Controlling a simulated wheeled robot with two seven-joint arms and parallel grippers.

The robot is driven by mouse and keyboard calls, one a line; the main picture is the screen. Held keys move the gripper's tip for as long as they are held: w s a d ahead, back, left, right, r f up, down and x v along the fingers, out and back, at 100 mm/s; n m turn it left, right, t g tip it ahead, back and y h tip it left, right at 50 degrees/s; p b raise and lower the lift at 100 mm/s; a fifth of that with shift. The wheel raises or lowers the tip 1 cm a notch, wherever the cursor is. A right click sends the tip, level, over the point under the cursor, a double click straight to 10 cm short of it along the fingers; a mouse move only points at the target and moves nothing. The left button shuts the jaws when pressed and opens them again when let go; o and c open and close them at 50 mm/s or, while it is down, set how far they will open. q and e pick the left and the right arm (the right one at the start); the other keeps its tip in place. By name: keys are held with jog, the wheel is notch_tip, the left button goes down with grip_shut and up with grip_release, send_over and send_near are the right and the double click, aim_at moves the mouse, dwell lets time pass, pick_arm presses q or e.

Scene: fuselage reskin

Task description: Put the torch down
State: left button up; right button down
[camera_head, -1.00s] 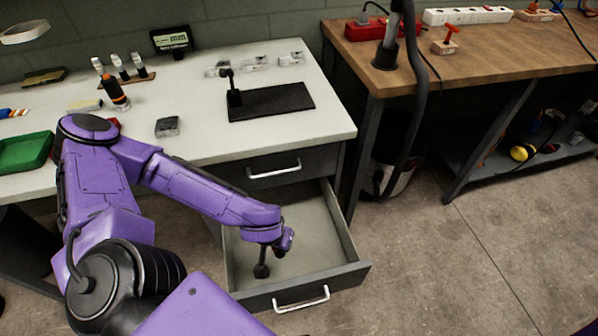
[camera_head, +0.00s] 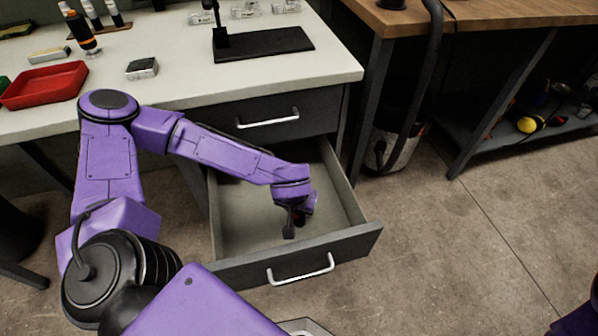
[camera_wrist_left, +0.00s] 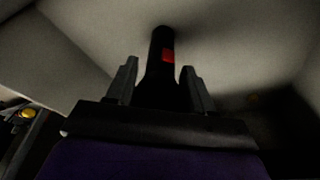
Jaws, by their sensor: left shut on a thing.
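The torch, black with a red patch (camera_wrist_left: 161,62), is between the two fingers of my left gripper (camera_wrist_left: 160,88) in the left wrist view. Its narrow end points away from the gripper toward a pale surface. In the head view my left gripper (camera_head: 292,216) is inside the open drawer (camera_head: 245,222), near its front right part. Whether the torch touches the drawer floor cannot be told. My right gripper is not in view.
The drawer front (camera_head: 300,258) with its handle stands out from under the white table (camera_head: 200,84). A closed drawer (camera_head: 268,124) is above it. A red tray (camera_head: 44,86) and a black plate (camera_head: 264,44) are on the table. The drawer floor around my gripper is clear.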

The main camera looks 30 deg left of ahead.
pick_arm(q)
jog(key=o, duration=1.1)
jog(key=shift+o, duration=0.2)
jog(key=p+v, duration=0.5)
jog(key=v, duration=0.7)
